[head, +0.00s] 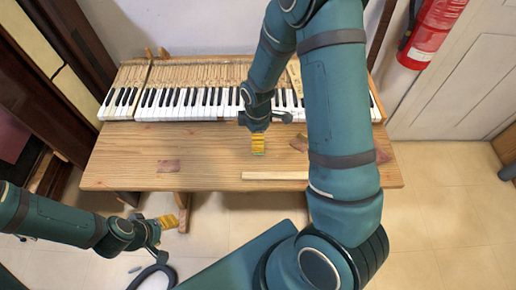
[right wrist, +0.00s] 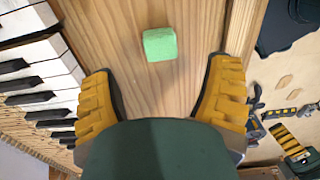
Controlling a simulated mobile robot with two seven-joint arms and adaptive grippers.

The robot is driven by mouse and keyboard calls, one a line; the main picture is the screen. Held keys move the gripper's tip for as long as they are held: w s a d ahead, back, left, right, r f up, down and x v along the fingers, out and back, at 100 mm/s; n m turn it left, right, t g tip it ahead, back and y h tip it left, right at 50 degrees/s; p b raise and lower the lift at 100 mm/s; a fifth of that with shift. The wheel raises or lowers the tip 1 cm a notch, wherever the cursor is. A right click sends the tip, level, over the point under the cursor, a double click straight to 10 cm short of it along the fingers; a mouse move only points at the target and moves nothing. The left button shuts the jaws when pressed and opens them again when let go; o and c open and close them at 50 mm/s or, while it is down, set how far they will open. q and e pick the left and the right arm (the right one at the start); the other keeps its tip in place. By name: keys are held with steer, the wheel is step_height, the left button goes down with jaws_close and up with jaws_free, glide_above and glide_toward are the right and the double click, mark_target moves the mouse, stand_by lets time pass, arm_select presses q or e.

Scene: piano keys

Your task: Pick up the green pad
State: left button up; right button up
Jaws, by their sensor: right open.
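The green pad (right wrist: 160,44) is a small light-green block lying on the bare wooden table top in the right wrist view. My right gripper (right wrist: 166,76) is open, with its yellow fingers spread on either side and the pad ahead of the gap between them. The pad is apart from both fingers. In the head view my right gripper (head: 258,145) hangs over the table just in front of the keys, and the pad is mostly hidden by it there. My left gripper (head: 170,221) is low at the left, off the table's front edge; its opening is unclear.
The piano keyboard (head: 160,104) runs along the back of the wooden table (head: 125,165). A pale wooden strip (head: 275,176) lies near the front edge. A red fire extinguisher (head: 432,30) hangs at the back right. The table's left part is mostly clear.

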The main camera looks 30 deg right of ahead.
steer(key=shift+d+f+b, duration=0.1)
steer(key=shift+f+b, duration=0.45)
steer(key=shift+f, duration=2.55)
steer(key=c, duration=0.9)
